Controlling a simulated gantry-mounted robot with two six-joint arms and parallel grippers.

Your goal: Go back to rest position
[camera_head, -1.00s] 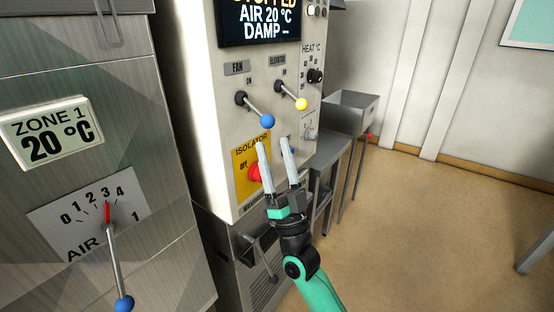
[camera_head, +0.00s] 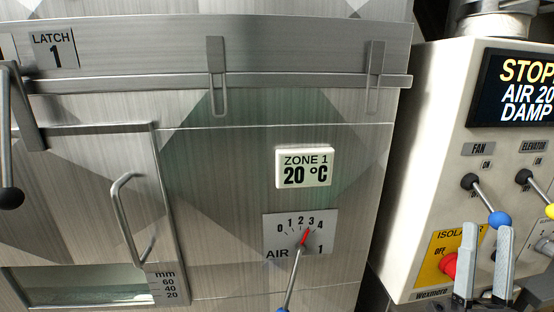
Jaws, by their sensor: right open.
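My right gripper (camera_head: 486,265) is at the lower right of the head view, its two grey fingers apart and pointing up. It is open and empty. The fingers stand in front of the cream control panel (camera_head: 417,240), to the right of the red isolator knob (camera_head: 449,265) on its yellow plate. I cannot tell whether the fingers touch the panel. The fan lever (camera_head: 485,200) with a blue ball is just above the fingers. My left gripper is not in view.
The steel dryer front (camera_head: 215,215) fills the left and middle. It carries a door handle (camera_head: 128,220), an air lever (camera_head: 292,275), a ZONE 1 display (camera_head: 304,168) reading 20 °C, and a black-knobbed latch lever (camera_head: 11,198). The elevator lever (camera_head: 537,190) is at the right edge.

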